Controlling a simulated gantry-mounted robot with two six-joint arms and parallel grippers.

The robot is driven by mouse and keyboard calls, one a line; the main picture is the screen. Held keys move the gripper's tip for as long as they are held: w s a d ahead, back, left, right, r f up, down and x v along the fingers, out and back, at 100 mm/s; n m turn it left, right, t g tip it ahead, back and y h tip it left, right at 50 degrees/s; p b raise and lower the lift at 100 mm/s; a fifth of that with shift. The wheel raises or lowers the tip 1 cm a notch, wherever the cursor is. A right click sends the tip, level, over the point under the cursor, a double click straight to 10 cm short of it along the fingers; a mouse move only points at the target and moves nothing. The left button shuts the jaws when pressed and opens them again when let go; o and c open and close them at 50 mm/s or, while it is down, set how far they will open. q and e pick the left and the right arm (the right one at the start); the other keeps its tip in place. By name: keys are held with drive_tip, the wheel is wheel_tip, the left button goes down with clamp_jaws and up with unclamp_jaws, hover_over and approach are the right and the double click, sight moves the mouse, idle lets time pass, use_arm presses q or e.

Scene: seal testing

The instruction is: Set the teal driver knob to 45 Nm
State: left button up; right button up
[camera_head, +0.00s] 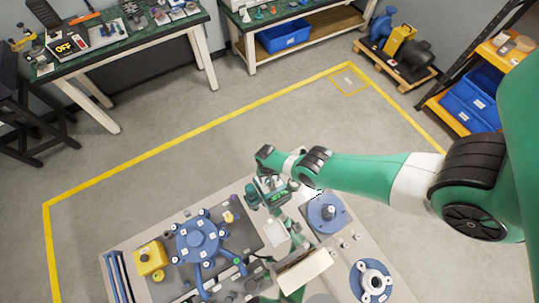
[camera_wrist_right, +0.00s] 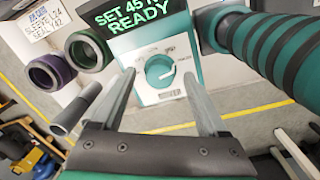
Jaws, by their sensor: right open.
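In the right wrist view, the driver knob (camera_wrist_right: 160,71) is a round teal dial with a pale pointer. It sits on a pale panel with a teal frame. Above it a dark display (camera_wrist_right: 135,20) shows green text reading "SET 45", partly cut, and "READY". My right gripper (camera_wrist_right: 161,78) is open, with one grey finger on each side of the knob in this view. I cannot tell whether the fingers touch it. In the head view my right gripper (camera_head: 268,190) is above the back edge of the bench, and the knob cannot be made out. My left gripper is not in view.
A teal tool with a ribbed dark handle (camera_wrist_right: 280,50) is right of the panel. Dark rings (camera_wrist_right: 50,72) and a label (camera_wrist_right: 40,25) are left. In the head view the bench (camera_head: 130,245) holds a blue flanged part (camera_head: 198,240) and a yellow block (camera_head: 152,258).

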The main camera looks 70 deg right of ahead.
sight(268, 180)
wheel_tip(268, 180, up, 11)
drive_tip(key=p, duration=1)
drive_tip(key=shift+w, duration=0.25)
drive_tip(key=shift+a, duration=0.1)
